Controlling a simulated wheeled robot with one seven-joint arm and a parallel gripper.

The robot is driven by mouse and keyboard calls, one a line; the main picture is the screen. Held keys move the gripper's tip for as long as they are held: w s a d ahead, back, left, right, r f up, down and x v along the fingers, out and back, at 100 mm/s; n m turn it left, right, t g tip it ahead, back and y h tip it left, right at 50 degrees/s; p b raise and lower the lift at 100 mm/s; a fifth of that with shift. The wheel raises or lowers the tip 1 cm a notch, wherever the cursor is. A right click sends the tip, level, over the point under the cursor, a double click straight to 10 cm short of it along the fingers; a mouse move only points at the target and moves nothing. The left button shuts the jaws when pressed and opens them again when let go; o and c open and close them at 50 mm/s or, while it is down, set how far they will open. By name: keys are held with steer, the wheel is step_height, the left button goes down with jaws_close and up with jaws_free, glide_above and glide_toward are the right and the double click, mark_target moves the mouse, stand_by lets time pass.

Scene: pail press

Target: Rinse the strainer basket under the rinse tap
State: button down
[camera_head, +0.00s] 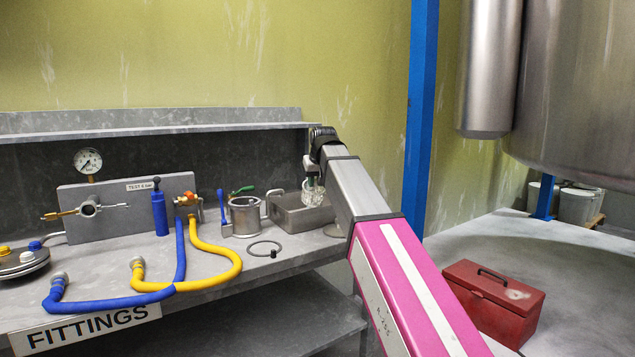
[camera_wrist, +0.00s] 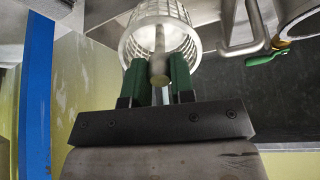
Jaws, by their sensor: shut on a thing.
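The strainer basket (camera_head: 314,194) is a pale metal mesh cup. My gripper (camera_head: 312,174) holds it over the right part of the grey rinse basin (camera_head: 289,221). In the wrist view the green fingers of my gripper (camera_wrist: 160,82) are shut on the stem of the basket (camera_wrist: 137,34). A bent grey pipe that looks like the rinse tap (camera_head: 266,203) stands at the basin's left; it also shows beside the basket in the wrist view (camera_wrist: 238,48). The basket is apart from this pipe. I see no running water.
A metal strainer housing (camera_head: 245,218) with a green handle stands left of the basin. A ring (camera_head: 264,249) lies in front. Blue (camera_head: 110,300) and yellow (camera_head: 233,262) hoses lie on the bench. A blue post (camera_head: 420,120) rises at right; a red toolbox (camera_head: 494,306) sits on the floor.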

steer(key=w+a+f, duration=0.1)
steer(key=w+a, duration=0.2)
steer(key=w, duration=0.5)
steer(key=shift+w+f, duration=0.3)
steer(key=shift+f, duration=0.1)
steer(key=shift+d, duration=0.25)
stand_by(0.5)
steer(key=shift+w+d, duration=0.15)
steer(key=shift+d, duration=0.2)
steer(key=shift+a, duration=0.25)
steer(key=shift+a, duration=0.3)
steer(key=shift+d, duration=0.15)
steer(key=shift+d, duration=0.4)
stand_by(0.4)
steer(key=shift+s+d, duration=0.45)
steer(key=shift+s, duration=0.85)
steer(key=shift+s+d, duration=0.45)
steer(key=shift+s, duration=0.8)
steer(key=shift+s+d, duration=0.45)
steer(key=shift+s, duration=0.85)
